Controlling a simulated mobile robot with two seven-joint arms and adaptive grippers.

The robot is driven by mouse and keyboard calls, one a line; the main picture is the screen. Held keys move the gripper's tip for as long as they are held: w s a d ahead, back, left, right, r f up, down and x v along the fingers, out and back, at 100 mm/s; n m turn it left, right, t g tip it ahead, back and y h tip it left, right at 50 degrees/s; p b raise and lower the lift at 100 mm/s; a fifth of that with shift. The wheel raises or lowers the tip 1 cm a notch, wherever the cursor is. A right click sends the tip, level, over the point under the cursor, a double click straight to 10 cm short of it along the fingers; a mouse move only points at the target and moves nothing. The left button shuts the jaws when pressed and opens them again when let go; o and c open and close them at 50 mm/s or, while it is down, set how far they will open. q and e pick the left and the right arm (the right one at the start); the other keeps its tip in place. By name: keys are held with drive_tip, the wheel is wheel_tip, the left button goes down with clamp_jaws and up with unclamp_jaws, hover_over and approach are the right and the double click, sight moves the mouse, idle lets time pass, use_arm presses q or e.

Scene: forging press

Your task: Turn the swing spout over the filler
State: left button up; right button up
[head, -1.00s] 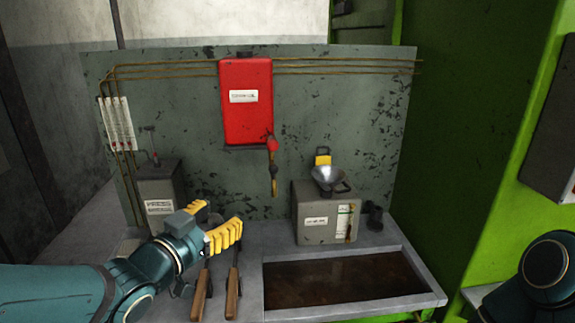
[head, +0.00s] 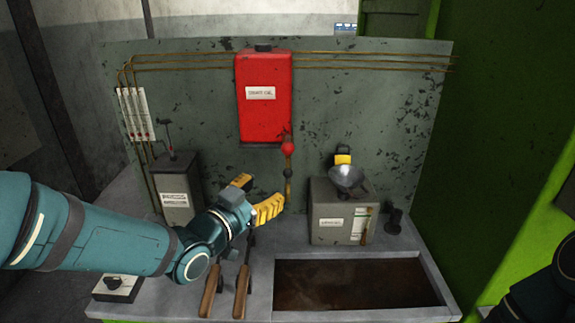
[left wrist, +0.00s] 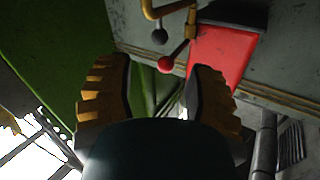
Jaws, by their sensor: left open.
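The red oil tank (head: 264,97) hangs on the back panel. Below it hangs the brass swing spout (head: 288,190), with a red ball knob (head: 288,147) and a dark knob (head: 287,173). The spout points down, left of the filler, a metal funnel (head: 347,177) on a grey box (head: 338,222). My left gripper (head: 267,189) is open and empty, with its yellow fingers just left of the spout's lower end. In the left wrist view, the red knob (left wrist: 166,64) and dark knob (left wrist: 160,36) appear between and beyond the fingertips.
A sunken tray (head: 270,285) is set in the bench front. Two wooden-handled tools (head: 242,290) lie below my left gripper. A grey canister (head: 175,190) stands at the left, and a small dark fitting (head: 394,222) right of the grey box.

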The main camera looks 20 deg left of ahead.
sight(284, 175)
use_arm(q)
drive_tip(key=x, duration=0.9)
drive_tip(key=shift+w+d+f, duration=0.1)
drive_tip(key=shift+w+f, duration=0.1)
clamp_jaws()
